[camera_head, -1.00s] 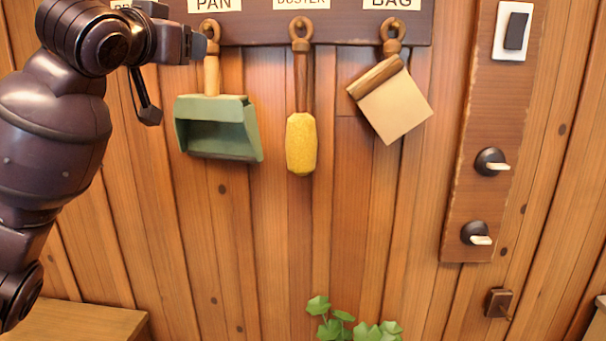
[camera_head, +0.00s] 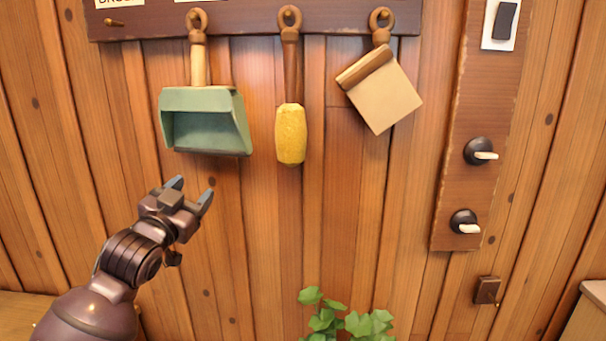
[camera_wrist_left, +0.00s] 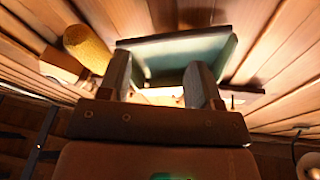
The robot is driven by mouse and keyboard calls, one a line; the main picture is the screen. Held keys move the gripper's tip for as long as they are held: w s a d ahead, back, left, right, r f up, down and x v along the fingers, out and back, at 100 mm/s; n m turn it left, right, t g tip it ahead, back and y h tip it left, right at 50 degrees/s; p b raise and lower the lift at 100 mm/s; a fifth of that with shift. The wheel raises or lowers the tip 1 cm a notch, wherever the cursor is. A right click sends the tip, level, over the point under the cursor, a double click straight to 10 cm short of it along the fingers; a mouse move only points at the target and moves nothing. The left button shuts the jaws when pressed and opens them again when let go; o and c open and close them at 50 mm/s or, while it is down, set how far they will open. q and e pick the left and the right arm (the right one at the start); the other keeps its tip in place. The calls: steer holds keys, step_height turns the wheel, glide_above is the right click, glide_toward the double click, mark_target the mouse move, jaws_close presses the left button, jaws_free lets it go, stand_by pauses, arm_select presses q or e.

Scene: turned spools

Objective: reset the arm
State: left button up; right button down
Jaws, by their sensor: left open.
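My left gripper (camera_head: 190,190) is open and empty in the head view. It stands below the green dustpan and in front of the plank wall, its fingers pointing up. In the left wrist view its two fingers (camera_wrist_left: 160,82) are spread apart with nothing between them. The green dustpan (camera_head: 206,128) hangs from a peg on the dark rail; it also shows beyond the fingers in the left wrist view (camera_wrist_left: 180,55). My right gripper is not in view.
A dark board (camera_head: 468,100) with a switch and two knobs is on the right. A green plant (camera_head: 340,320) stands at the bottom middle.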

arm_select(q)
steer(key=s+a+f+n+g+y, duration=0.1)
steer(key=s+f, duration=0.2)
steer(key=f, duration=0.6)
steer(key=s+a+f+n+y, duration=0.1)
steer(key=s+f, duration=0.2)
steer(key=f, duration=0.5)
steer(key=s+a+f+n+g+y, duration=0.1)
steer(key=s+a+f+n+g, duration=0.1)
steer(key=s+f, duration=1)
steer(key=s+a+f+n+g+y, duration=0.2)
steer(key=s+f+g, duration=0.3)
steer(key=s+f, duration=0.8)
step_height(320, 180, down, 2)
steer(key=shift+s+f+y, duration=0.1)
steer(key=shift+s+y, duration=0.15)
steer(key=shift+y, duration=0.05)
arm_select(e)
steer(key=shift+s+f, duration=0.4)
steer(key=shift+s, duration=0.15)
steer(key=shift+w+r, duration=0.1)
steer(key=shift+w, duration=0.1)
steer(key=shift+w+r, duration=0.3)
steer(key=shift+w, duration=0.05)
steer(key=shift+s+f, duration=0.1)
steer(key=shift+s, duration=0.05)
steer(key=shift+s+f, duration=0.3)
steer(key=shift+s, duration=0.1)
